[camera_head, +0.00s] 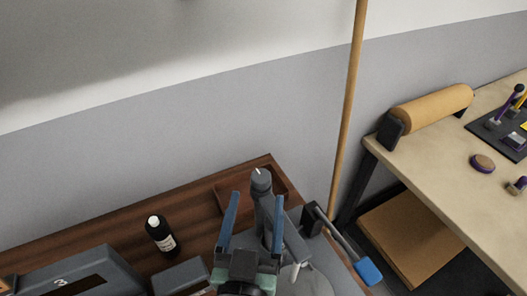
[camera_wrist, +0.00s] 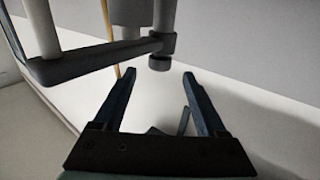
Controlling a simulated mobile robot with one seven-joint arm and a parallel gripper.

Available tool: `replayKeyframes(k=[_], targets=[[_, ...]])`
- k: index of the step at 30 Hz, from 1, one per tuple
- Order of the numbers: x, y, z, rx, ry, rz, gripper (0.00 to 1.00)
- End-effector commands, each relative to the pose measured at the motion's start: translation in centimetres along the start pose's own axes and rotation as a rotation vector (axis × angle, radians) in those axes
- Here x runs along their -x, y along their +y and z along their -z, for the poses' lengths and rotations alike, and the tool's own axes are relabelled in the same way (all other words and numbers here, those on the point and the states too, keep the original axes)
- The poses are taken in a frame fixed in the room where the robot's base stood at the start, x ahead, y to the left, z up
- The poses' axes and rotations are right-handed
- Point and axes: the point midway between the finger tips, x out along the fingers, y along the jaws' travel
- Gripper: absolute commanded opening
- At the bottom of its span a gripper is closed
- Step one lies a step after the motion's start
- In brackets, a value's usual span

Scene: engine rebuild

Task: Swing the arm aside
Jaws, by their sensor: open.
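My gripper (camera_head: 256,197) is open, with its two blue fingers apart, above the right part of the wooden bench. A grey upright part with a round top (camera_head: 261,182) shows between the fingers in the head view; I cannot tell whether they touch it. To the right, a grey arm (camera_head: 338,238) runs from a dark block to a blue end pad (camera_head: 368,272). In the wrist view my gripper (camera_wrist: 158,75) shows nothing clasped between its fingers. A dark bar (camera_wrist: 95,62) with pale cylinders crosses above the fingertips, and a short round knob (camera_wrist: 159,62) hangs near them.
A dark bottle (camera_head: 160,234) and grey boxes (camera_head: 75,268) stand on the wooden bench (camera_head: 115,222) at left. A thin wooden pole (camera_head: 349,100) stands behind. A pale workbench (camera_head: 435,150) with a tan roll (camera_head: 432,108) is at right, with a floor gap between the benches.

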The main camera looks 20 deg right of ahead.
Motion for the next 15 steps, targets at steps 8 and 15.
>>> replayKeyframes(k=[8, 15], targets=[[-5.8, 0.0, 0.5, -0.001, 0.001, -0.001, 0.74], [-8.7, 0.0, 0.3, -0.001, 0.001, -0.001, 0.74]])
